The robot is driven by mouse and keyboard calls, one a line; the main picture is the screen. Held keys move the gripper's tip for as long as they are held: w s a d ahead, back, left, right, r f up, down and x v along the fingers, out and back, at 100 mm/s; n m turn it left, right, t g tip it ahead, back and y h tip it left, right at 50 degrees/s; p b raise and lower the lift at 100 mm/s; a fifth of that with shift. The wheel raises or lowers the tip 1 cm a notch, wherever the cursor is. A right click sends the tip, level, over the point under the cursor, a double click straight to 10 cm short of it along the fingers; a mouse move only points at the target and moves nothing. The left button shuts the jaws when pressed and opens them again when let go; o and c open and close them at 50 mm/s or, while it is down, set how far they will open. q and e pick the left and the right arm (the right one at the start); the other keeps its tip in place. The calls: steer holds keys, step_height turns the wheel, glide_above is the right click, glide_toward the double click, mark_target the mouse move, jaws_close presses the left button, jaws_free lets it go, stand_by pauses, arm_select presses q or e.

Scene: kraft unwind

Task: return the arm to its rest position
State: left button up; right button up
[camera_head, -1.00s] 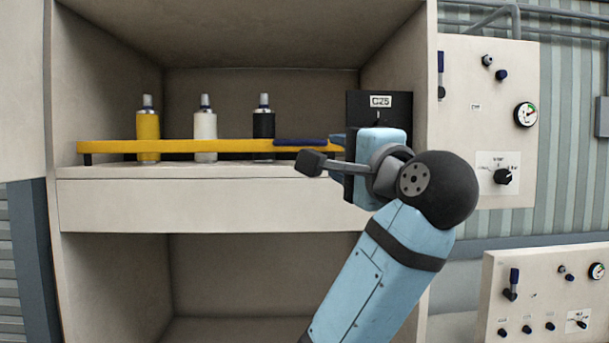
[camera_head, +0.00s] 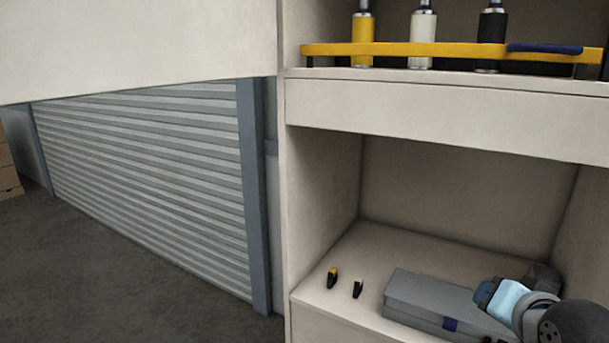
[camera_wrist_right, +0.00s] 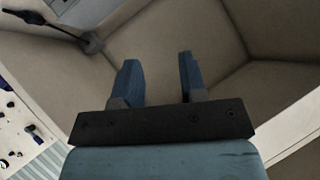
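My right arm (camera_head: 545,312) shows at the lower right of the head view, in front of the cabinet's lower compartment and overlapping the grey case there. Its hand points left, and its fingertips are hard to make out in this view. In the right wrist view my right gripper (camera_wrist_right: 158,78) has its two blue fingers well apart with nothing between them. Beige cabinet walls lie beyond the fingers. My left gripper is in no view.
Yellow (camera_head: 362,40), white (camera_head: 422,40) and black (camera_head: 490,40) bottles stand behind a yellow rail (camera_head: 400,49) above. Open floor (camera_head: 110,270) lies left.

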steer(key=s+a+f+n+g+y, duration=0.15)
steer(key=s+f+n+g, duration=0.3)
steer(key=s+f, duration=0.8)
steer(key=s+a+f+n+g, duration=0.4)
steer(key=s+f, duration=0.6)
steer(key=f, duration=0.5)
steer(key=w+a+f+n+t+y, duration=0.1)
steer(key=w+a+f+t, duration=0.1)
steer(key=f, duration=0.4)
steer(key=w+a+f+n+t+y, duration=0.1)
steer(key=w+a+f+t+y, duration=0.1)
steer(key=w+a+f+t, duration=0.1)
step_height(320, 180, down, 4)
steer(key=w+t, duration=0.1)
steer(key=t, duration=0.1)
steer(key=shift+a+t, duration=0.15)
steer(key=shift+t, duration=0.2)
